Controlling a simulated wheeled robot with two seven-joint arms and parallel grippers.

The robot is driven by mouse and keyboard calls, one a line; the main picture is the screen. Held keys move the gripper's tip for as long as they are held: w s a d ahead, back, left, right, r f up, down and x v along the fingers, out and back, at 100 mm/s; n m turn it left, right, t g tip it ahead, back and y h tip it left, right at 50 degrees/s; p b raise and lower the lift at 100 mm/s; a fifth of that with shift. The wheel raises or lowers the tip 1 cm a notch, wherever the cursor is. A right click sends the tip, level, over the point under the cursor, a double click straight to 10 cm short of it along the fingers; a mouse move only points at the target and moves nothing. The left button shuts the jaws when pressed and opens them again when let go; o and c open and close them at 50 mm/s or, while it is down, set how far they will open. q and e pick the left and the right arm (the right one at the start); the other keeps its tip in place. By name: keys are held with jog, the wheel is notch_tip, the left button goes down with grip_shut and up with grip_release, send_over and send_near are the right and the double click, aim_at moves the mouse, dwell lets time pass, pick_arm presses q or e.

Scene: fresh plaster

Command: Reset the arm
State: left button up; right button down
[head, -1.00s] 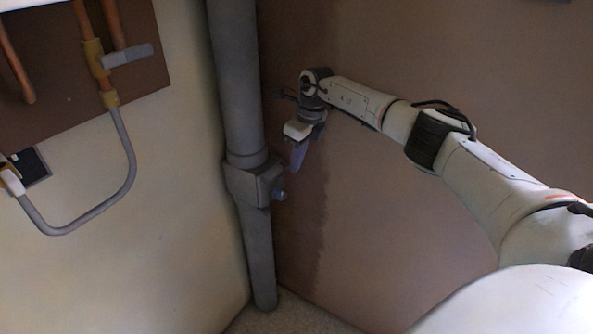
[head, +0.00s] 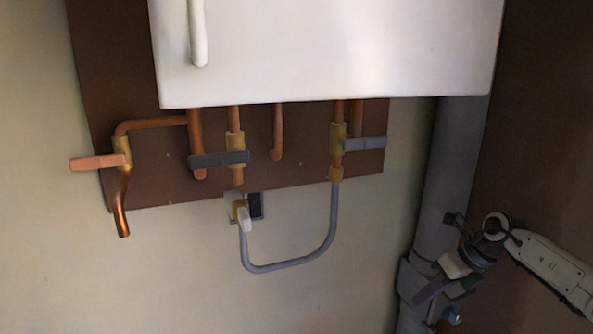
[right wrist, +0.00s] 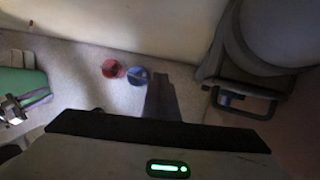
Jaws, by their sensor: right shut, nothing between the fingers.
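My right arm (head: 548,268) comes in from the right edge of the head view. Its gripper (head: 432,288) hangs tilted down to the left, in front of the thick grey pipe (head: 455,165) near its clamp (head: 408,283). The fingers look closed with nothing between them; whether they touch the pipe or clamp I cannot tell. In the right wrist view the dark gripper fingers (right wrist: 162,97) point away over the floor. My left gripper is not in the head view.
A white boiler box (head: 325,55) hangs over a brown board (head: 290,170) with copper pipes and valve levers. A grey hose (head: 290,267) loops below. In the right wrist view, a red round item (right wrist: 113,68) and a blue one (right wrist: 137,76) lie on the floor, with a green object (right wrist: 22,72) at left.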

jog(key=s+a+f+m+t+y, duration=0.2)
jog(key=s+a+m+y, duration=0.15)
jog(key=a, duration=0.55)
jog(key=s+a+f+m+t+y, duration=0.1)
jog(key=s+a+m+t+y, duration=0.3)
jog(key=a, duration=0.5)
jog(key=s+a+f+m+t+y, duration=0.1)
jog(key=s+a+f+m+y, duration=0.1)
jog(key=a+m, duration=0.5)
jog(key=s+d+f+m+h, duration=0.3)
jog(key=s+f+m, duration=0.3)
jog(key=s+m, duration=0.2)
jog(key=s+d+f+m+g+h, duration=0.1)
jog(key=s+d+f+m+h, duration=0.3)
jog(key=s, duration=0.5)
jog(key=s+d+f+m+h, duration=0.3)
jog(key=s+f+m, duration=0.5)
jog(key=m, duration=0.3)
jog(key=shift+s+d+f+m+g+h, duration=0.2)
jog(key=shift+s+m+g+h, duration=0.15)
jog(key=shift+h, duration=0.5)
jog(key=c, duration=2.5)
grip_release()
jog(key=shift+w+r, duration=0.1)
